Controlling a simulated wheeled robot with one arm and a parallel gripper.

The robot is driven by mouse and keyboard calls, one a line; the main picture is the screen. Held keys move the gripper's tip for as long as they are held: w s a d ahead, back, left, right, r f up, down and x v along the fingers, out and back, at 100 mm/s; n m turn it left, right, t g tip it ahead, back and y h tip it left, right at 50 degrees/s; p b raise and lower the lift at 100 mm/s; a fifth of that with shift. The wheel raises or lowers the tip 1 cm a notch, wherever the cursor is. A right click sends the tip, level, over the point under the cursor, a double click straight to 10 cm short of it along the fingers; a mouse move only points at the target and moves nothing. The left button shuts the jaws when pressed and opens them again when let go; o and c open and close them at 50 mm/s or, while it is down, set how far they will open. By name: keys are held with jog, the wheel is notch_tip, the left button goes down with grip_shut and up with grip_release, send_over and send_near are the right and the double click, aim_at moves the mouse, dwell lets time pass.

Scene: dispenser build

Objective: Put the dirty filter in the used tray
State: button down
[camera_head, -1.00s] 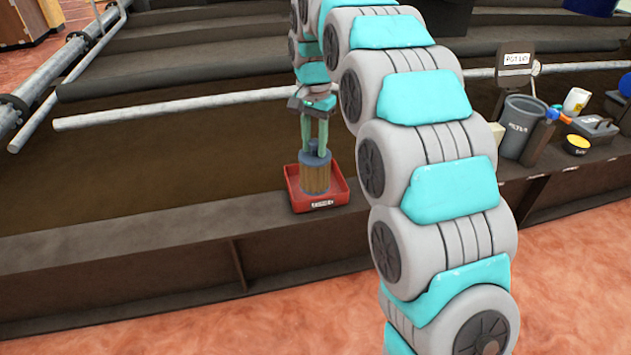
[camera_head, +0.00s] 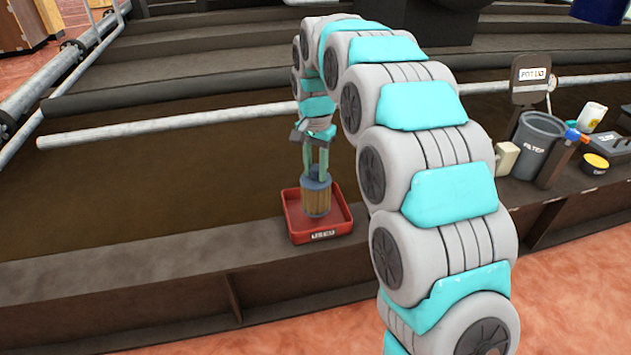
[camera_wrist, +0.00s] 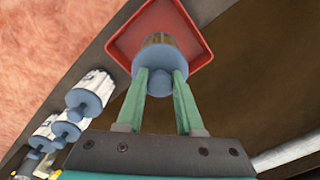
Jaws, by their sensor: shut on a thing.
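The dirty filter (camera_head: 316,198) is a brownish cylinder with a blue-grey cap and knob. My gripper (camera_head: 316,172) is shut on its knob from above. The filter is upright within the outline of the red used tray (camera_head: 337,230), which sits on the dark ledge. In the wrist view the green fingers (camera_wrist: 160,82) clasp the knob of the filter (camera_wrist: 158,43), with the red tray (camera_wrist: 122,42) behind it. I cannot tell whether the filter's base touches the tray floor.
Several white filters with blue caps (camera_wrist: 88,92) stand on the ledge in the wrist view. A grey bin marked FILTER (camera_head: 537,148), a sign (camera_head: 531,75) and a yellow tub (camera_head: 595,164) stand at the right. A pale pipe (camera_head: 180,122) runs behind the tray.

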aim_at(315, 179)
jog(key=shift+f, duration=1.85)
jog(key=c, duration=0.5)
grip_release()
jog(key=shift+c, duration=0.2)
notch_tip(315, 179, up, 12)
jog(key=shift+r+p, duration=0.15)
jog(key=shift+p, duration=0.35)
jog(key=shift+s, duration=0.1)
